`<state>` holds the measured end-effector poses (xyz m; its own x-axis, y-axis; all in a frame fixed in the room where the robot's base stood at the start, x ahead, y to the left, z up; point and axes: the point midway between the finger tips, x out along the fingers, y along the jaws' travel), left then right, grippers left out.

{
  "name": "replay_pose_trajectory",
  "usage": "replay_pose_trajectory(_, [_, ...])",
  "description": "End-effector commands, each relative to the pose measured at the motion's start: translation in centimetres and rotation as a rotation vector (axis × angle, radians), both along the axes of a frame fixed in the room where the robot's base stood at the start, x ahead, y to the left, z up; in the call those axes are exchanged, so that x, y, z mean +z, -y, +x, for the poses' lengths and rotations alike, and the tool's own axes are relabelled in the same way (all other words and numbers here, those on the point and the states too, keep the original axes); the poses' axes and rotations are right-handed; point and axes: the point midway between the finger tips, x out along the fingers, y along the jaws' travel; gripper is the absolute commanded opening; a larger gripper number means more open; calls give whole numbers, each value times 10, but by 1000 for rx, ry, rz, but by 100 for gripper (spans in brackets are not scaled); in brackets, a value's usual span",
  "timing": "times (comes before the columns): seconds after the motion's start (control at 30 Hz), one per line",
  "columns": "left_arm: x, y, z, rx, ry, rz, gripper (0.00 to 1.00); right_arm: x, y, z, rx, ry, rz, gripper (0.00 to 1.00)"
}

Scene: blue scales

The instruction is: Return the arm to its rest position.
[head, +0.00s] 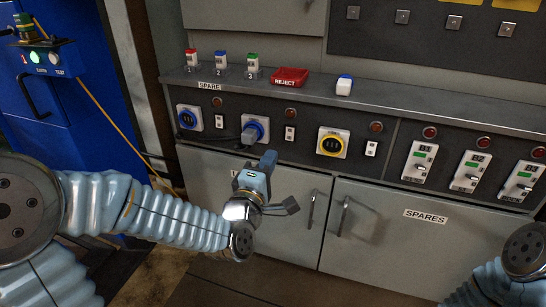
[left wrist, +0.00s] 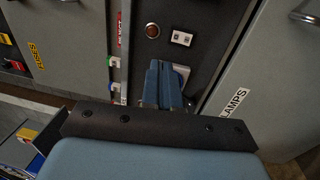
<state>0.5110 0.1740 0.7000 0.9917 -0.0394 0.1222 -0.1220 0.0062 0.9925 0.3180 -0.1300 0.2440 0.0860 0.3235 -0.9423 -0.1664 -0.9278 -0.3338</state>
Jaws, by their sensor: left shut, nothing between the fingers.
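My left arm comes in from the left, its light blue ribbed sleeve crossing the lower left of the head view. My left gripper (head: 268,160) is shut and empty. It is in front of the cabinet, just below and right of a grey plug (head: 249,135) at the middle blue socket (head: 258,125). I cannot tell if the fingers touch anything. In the left wrist view the shut blue fingers (left wrist: 162,78) point at the dark panel and cover part of a socket. Only a piece of my right arm shows at the lower right, its gripper out of view.
The dark panel also holds a blue socket (head: 189,118), a yellow socket (head: 332,143) and several breakers. Door handles (head: 312,209) stick out below. A blue cabinet (head: 45,110) stands left.

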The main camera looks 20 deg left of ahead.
Motion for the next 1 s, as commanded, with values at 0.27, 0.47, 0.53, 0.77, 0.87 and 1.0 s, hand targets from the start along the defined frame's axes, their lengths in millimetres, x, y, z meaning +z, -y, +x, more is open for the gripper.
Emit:
replay_pose_trajectory(0.27, [0,0,-1,0,0,0,0,0,0,0,0,0,0,66])
replay_pose_trajectory(0.47, [-2,1,0,-2,-9,8,0,0,0,0,0,0,0,66])
replay_pose_trajectory(0.53, [-15,3,3,-9,-47,41,0,2,0,0,0,-1,1,66])
replay_pose_trajectory(0.77, [-163,21,5,-168,-464,411,0,18,-4,-2,7,-3,6,66])
replay_pose_trajectory(0.87, [-246,30,-23,-341,-683,607,0,26,-7,-3,11,-5,10,66])
replay_pose_trajectory(1.0, [-339,42,-90,-652,-914,810,0,35,-10,-4,17,-8,14,66])
